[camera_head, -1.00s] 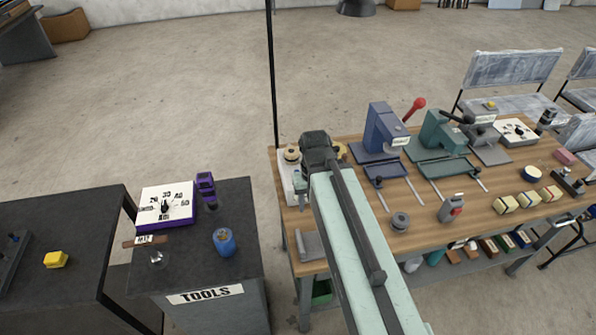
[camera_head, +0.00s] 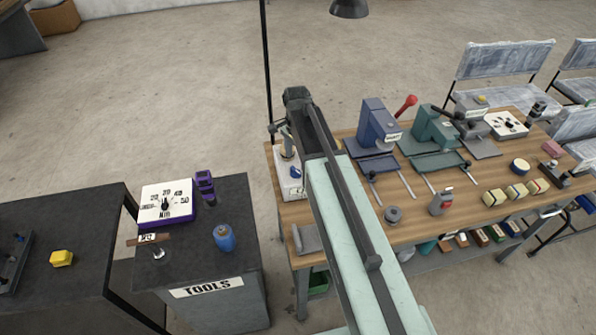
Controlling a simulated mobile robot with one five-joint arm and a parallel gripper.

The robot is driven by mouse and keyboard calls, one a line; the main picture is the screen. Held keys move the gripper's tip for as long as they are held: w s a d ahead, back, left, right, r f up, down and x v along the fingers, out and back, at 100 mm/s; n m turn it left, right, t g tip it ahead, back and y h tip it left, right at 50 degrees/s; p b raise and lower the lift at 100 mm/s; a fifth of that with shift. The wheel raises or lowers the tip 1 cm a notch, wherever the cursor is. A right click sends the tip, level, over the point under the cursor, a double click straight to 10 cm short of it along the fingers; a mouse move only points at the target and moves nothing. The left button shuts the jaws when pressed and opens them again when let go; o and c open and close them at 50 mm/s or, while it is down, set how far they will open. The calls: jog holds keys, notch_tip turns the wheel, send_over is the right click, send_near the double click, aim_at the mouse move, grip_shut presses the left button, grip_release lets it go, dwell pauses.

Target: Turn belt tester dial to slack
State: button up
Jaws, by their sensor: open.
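A white box (camera_head: 289,188) sits at the left end of the wooden workbench, with a small blue knob (camera_head: 295,172) on its top. It may be the belt tester; its markings are too small to read, so I cannot tell the dial setting. My gripper (camera_head: 282,134) is open above the far part of this box, beside a pale upright post (camera_head: 287,146). I cannot tell whether the fingers touch anything. My arm hides the area to the right of the box.
A white-faced dial with a purple base (camera_head: 165,203), marked with numbers and Nm, sits on the dark tools cabinet (camera_head: 205,268). Blue (camera_head: 377,122) and green (camera_head: 433,126) presses stand on the workbench (camera_head: 410,232). A thin dark pole (camera_head: 267,70) rises behind the white box.

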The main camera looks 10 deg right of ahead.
aim_at(296, 172)
notch_tip(296, 172, down, 5)
jog(key=b, duration=0.3)
jog(key=shift+b, duration=0.35)
jog(key=shift+r, duration=0.1)
jog(key=c, duration=1.4)
jog(key=shift+o, duration=0.2)
jog(key=shift+n, duration=0.3)
